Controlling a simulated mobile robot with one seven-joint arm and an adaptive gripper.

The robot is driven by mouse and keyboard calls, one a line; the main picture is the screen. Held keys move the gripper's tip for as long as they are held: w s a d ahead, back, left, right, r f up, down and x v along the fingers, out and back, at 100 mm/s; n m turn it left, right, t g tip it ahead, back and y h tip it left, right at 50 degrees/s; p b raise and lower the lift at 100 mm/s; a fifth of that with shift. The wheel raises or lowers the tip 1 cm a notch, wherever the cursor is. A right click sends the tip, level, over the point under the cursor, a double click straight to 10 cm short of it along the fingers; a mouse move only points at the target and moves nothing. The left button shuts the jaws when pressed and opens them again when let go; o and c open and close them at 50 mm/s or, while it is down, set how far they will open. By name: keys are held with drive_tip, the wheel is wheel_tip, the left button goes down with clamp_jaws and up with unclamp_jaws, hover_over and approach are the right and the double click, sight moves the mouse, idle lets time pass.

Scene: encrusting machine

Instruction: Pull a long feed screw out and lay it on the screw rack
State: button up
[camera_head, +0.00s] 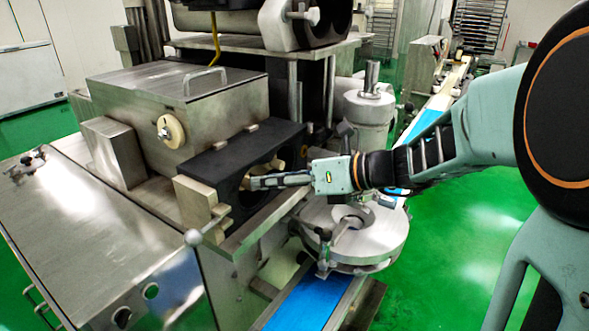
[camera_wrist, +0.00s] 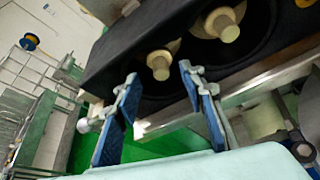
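Two beige feed-screw ends show in the wrist view, each in a round dark opening: a nearer one (camera_wrist: 160,66) and another at the upper right (camera_wrist: 226,28). In the head view a beige screw end (camera_head: 277,163) shows at the black housing's opening, just above my gripper. The rest of each screw is hidden inside the housing. My gripper (camera_head: 253,183) reaches in from the right, in front of the housing. In the wrist view its blue-padded fingers (camera_wrist: 158,76) are apart, with the nearer screw end beyond and between their tips; I see no clear contact. I cannot make out the screw rack.
The black housing (camera_head: 230,160) sits on the steel machine, beside a lidded box (camera_head: 175,90). A round steel unit (camera_head: 372,240) stands below my gripper, over a blue belt (camera_head: 312,303). Green floor (camera_head: 460,245) is clear at the right.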

drive_tip(key=shift+x, duration=2.4)
drive_tip(key=shift+d, duration=0.1)
clamp_jaws()
